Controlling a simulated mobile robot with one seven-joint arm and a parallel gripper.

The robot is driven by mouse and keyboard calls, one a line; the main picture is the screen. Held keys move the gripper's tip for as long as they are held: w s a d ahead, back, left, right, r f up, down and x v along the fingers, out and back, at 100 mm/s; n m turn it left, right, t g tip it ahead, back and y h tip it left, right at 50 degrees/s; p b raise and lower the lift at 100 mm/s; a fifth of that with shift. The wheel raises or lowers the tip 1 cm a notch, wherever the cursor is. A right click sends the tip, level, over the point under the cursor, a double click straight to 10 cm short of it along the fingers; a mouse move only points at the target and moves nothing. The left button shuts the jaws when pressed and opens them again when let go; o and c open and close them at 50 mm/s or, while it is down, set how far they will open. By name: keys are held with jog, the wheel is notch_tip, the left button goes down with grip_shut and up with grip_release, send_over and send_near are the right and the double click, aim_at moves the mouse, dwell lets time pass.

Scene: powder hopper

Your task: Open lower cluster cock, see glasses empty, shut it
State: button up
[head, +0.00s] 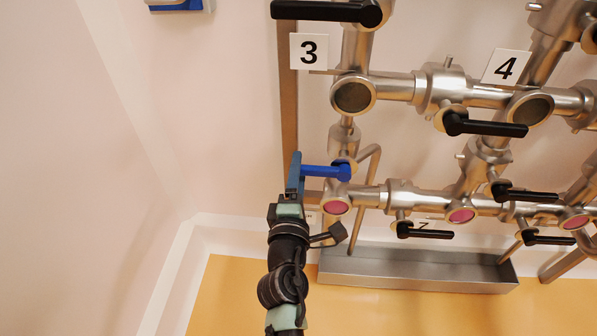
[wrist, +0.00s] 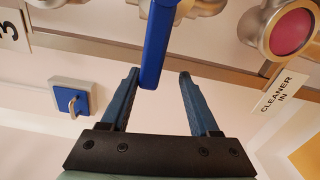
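A blue lever handle (head: 322,172) sits on a valve at the left of the lower pipe cluster and points left in the head view. My gripper (head: 296,158) is at its free end. In the wrist view the blue handle (wrist: 155,45) reaches down between the two parted fingers of my gripper (wrist: 159,74), with a gap to the right finger; contact with the left one is unclear. The lower row has round sight glasses showing pink: left (head: 336,207), middle (head: 461,215) and right (head: 574,222). One pink glass (wrist: 291,31) shows in the wrist view.
Two upper sight glasses (head: 353,95) (head: 530,108) look dark grey. Several black levers (head: 490,127) stick out of the pipework. A steel trough (head: 415,268) lies below. A CLEANER IN label (wrist: 278,93) and a blue wall plate with a hook (wrist: 73,99) are near my gripper. The left wall is bare.

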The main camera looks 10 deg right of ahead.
dwell(0.4)
jog(key=b+v, duration=0.1)
jog(key=v, duration=1.2)
jog(key=shift+r, duration=0.15)
jog(key=shift+w, duration=0.1)
